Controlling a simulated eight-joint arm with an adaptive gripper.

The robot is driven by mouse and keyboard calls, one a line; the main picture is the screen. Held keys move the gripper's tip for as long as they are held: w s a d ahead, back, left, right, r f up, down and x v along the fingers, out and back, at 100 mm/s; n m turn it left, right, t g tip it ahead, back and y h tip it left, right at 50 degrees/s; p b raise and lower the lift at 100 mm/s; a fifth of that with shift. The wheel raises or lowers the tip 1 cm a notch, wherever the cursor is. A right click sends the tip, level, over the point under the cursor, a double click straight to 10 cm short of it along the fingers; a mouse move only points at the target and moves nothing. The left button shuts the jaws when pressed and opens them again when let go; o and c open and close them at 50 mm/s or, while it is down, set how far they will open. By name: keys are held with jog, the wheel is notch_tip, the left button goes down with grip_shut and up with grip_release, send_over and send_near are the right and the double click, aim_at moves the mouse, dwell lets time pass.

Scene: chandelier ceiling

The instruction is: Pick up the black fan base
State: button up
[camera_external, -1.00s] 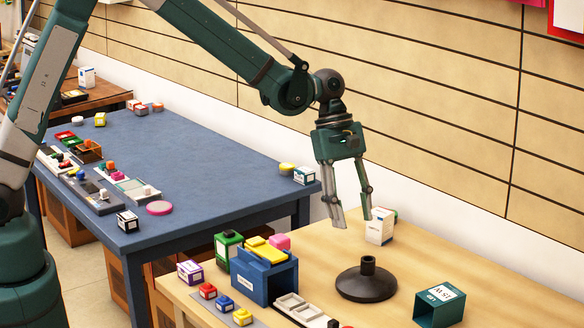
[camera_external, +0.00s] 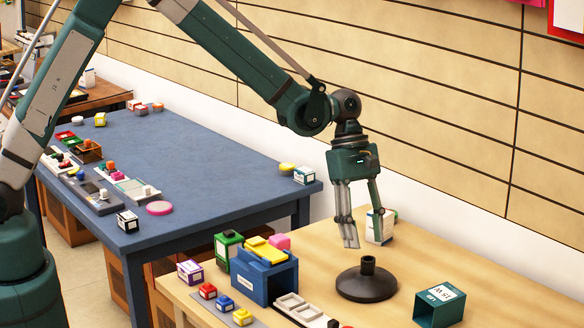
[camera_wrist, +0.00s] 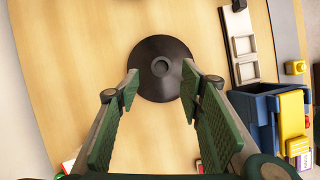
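The black fan base (camera_external: 366,284) is a round, low disc with a short upright post. It stands on the light wooden table. In the wrist view the fan base (camera_wrist: 160,67) lies just beyond the fingertips, near the middle of the gap between them. My gripper (camera_external: 364,243) is open and empty, pointing down above and slightly behind the fan base, not touching it. In the wrist view the two green-padded fingers of my gripper (camera_wrist: 160,82) are spread wide.
A blue bin (camera_external: 262,277) with yellow items on top and a white tray (camera_external: 299,308) stand left of the fan base. A teal box (camera_external: 439,304) is to its right. A white box (camera_external: 381,226) stands behind, close to a finger. The blue table (camera_external: 200,160) is farther left.

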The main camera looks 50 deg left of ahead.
aim_at(368, 259)
jog(key=shift+d+f, duration=0.25)
jog(key=shift+f, duration=0.3)
jog(key=shift+s+b+x, duration=0.1)
jog(key=shift+b+x, duration=0.05)
jog(key=shift+x, duration=1.15)
jog(key=shift+s+b+x, duration=0.15)
jog(key=shift+x, duration=1.15)
jog(key=shift+d+r, duration=0.1)
jog(key=shift+d, duration=0.1)
grip_shut()
